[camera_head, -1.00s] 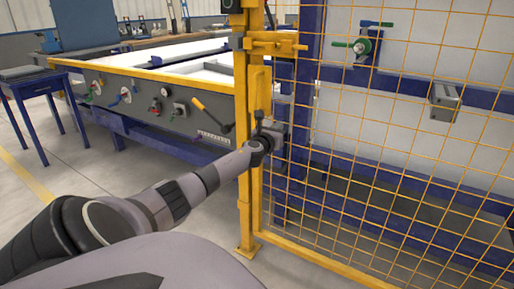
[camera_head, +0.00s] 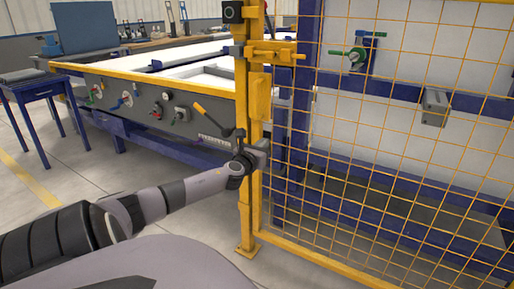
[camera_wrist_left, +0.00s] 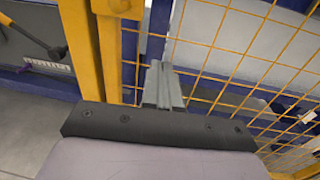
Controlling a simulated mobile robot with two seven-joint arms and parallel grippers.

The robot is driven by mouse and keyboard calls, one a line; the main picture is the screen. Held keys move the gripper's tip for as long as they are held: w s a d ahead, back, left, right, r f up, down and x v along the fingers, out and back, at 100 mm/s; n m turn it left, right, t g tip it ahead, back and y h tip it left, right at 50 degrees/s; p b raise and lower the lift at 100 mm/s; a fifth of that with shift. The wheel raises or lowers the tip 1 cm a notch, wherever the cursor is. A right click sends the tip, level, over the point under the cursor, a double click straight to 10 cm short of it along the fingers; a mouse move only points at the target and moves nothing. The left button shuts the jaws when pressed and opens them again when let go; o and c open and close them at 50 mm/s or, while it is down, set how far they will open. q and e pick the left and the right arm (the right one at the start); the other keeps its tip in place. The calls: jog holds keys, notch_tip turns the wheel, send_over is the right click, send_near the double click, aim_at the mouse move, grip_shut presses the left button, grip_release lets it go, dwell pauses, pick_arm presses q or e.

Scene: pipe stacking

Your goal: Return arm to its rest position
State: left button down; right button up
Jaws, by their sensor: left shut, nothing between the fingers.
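My left arm comes in from the lower left in the head view. Its gripper (camera_head: 262,152) is in front of the yellow post (camera_head: 247,205), beside the mesh fence. In the left wrist view the left gripper's fingers (camera_wrist_left: 163,84) are pressed together with nothing between them. They point towards the yellow post and the fence. I cannot tell whether they touch either. My right gripper is in neither view.
The yellow mesh fence (camera_head: 395,160) fills the right side. A yellow latch (camera_head: 272,52) sits on the post. A grey machine bench (camera_head: 150,95) with levers stands behind. A blue table (camera_head: 35,95) is at the far left. Open floor lies between.

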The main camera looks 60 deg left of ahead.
pick_arm(q)
jog(key=v, duration=0.3)
jog(key=shift+s+p, duration=0.3)
jog(key=shift+p, duration=0.05)
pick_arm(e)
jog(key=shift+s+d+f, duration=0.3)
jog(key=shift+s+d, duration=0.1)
